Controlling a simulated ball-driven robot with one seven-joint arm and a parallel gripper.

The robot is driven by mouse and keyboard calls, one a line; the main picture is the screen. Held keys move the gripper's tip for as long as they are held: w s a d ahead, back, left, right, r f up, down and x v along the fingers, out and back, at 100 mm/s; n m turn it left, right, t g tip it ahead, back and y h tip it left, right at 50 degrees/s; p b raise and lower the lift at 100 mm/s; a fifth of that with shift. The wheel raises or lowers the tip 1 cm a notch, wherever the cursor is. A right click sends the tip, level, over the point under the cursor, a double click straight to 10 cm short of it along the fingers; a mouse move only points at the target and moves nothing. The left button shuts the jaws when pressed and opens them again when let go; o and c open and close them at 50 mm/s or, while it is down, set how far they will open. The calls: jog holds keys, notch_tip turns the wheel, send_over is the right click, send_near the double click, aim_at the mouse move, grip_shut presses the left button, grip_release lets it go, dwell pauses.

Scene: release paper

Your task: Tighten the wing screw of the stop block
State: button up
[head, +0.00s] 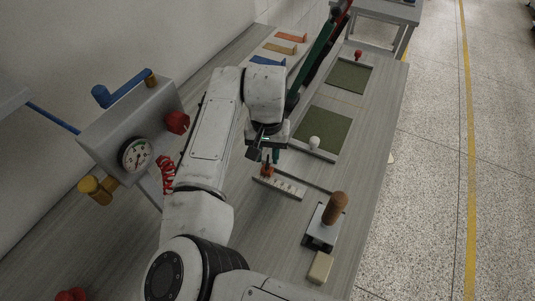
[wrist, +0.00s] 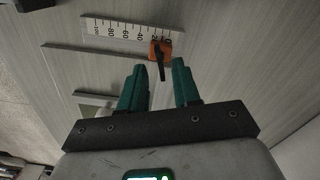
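The stop block (wrist: 153,45) is a small orange block at the zero end of a white ruler scale. Its wing screw (wrist: 161,67) is a dark narrow bar on top, pointing toward my gripper in the wrist view. My gripper (wrist: 158,64) is open, with its two green fingers apart on either side of the wing screw's line; I cannot tell whether either finger touches it. In the head view my gripper (head: 265,156) is just above the stop block (head: 267,171), and the wing screw is hard to make out there.
The white scale (head: 288,189) lies on the grey bench beside a dark rail. A wooden-handled stamp (head: 335,207) and a beige block (head: 320,268) stand nearer. Green mats (head: 322,131) lie beyond. A box with a gauge (head: 136,155) and red knob (head: 177,122) stands left.

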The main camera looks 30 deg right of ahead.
jog(key=shift+f, duration=0.8)
jog(key=shift+c, duration=0.2)
grip_shut()
